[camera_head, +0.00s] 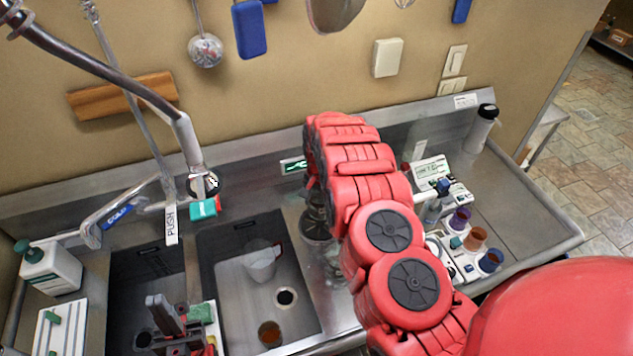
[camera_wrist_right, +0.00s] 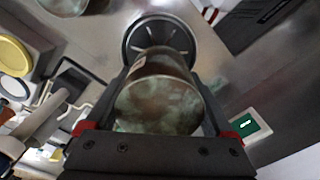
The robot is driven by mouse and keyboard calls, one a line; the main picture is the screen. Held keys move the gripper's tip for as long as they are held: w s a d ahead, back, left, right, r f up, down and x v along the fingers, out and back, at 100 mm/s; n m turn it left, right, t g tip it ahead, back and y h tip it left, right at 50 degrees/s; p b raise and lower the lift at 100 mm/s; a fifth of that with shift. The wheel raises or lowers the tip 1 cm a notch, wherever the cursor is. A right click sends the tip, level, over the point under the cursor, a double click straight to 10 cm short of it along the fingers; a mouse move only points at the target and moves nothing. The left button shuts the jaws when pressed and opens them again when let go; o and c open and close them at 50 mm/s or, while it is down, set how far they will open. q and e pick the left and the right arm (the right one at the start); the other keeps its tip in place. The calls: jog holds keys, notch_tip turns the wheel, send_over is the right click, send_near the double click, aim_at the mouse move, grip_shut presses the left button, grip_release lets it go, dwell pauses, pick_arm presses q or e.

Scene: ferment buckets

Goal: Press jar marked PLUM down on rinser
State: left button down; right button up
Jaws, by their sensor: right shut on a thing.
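My right gripper (camera_wrist_right: 164,88) is shut on a murky glass jar (camera_wrist_right: 158,105), with a finger on either side. A small pale label edge shows on the jar, but no word can be read. The jar's far end is over the round, dark, spoked rinser (camera_wrist_right: 184,34); I cannot tell whether they touch. In the head view the rinser (camera_head: 316,232) is partly hidden by my red right arm, which also hides the right gripper. My left gripper (camera_head: 163,312) is low at the left sink; its jaw state is unclear.
A clear measuring cup (camera_head: 262,264) and an amber cup (camera_head: 270,333) are in the sink basin. Another glass jar (camera_head: 335,265) stands beside the rinser. Several coloured cups (camera_head: 474,238) stand right of my arm. A faucet (camera_head: 190,145) hangs at left.

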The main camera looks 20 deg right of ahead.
jog(key=shift+d+f+b, duration=0.15)
jog(key=shift+f+b, duration=0.2)
jog(key=shift+f, duration=0.55)
notch_tip(320, 180, down, 4)
jog(key=shift+r+b, duration=0.25)
jog(key=shift+b, duration=0.9)
jog(key=shift+f, duration=0.35)
jog(key=shift+r, duration=0.1)
